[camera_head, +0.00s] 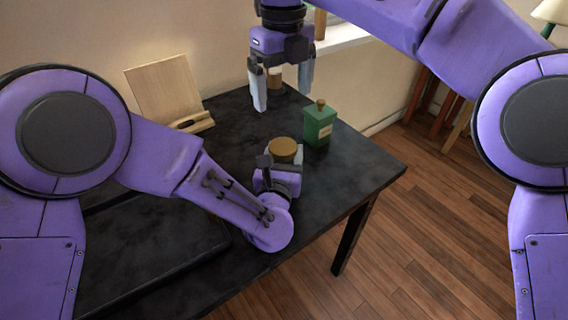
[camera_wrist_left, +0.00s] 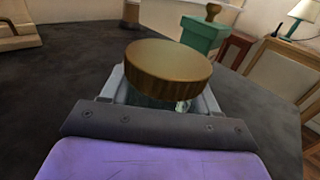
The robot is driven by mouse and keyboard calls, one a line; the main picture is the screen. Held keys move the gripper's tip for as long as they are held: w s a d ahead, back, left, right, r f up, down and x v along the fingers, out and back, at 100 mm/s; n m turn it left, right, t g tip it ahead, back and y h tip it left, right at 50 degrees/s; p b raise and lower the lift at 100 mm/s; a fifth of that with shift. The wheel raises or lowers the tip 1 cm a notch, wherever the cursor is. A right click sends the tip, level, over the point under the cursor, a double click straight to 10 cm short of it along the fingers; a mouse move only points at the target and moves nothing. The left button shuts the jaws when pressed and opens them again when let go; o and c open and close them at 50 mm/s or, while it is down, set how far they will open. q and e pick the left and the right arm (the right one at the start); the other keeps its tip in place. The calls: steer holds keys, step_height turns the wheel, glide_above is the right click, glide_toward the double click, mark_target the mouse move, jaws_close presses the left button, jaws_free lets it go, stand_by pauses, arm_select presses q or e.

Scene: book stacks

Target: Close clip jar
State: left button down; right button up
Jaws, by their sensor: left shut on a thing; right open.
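The clip jar has a round brown wooden lid (camera_head: 285,147) and stands on the dark table in front of my left gripper (camera_head: 280,161). In the left wrist view the lid (camera_wrist_left: 169,69) sits over the glass body, which is mostly hidden. The lid looks roughly level; I cannot tell whether it is fully seated. A small metal piece (camera_wrist_left: 183,105), perhaps part of the clip, shows below its rim. My left gripper is shut on the jar, with its fingers around the body. My right gripper (camera_head: 283,88) is open and empty, pointing down above the table behind the jar.
A green canister (camera_head: 319,126) with a brown knob stands behind and right of the jar. A small brown-topped container (camera_head: 274,78) is near my right gripper. A wooden stand (camera_head: 165,93) is at the back left. The dark table (camera_head: 350,172) is bare toward its right edge.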

arm_select(q)
steer(key=shift+c, duration=1)
jaws_free()
steer(key=s, duration=0.3)
steer(key=s+a, duration=0.1)
steer(key=s, duration=0.6)
steer(key=shift+s+a, duration=0.2)
steer(key=shift+a, duration=0.15)
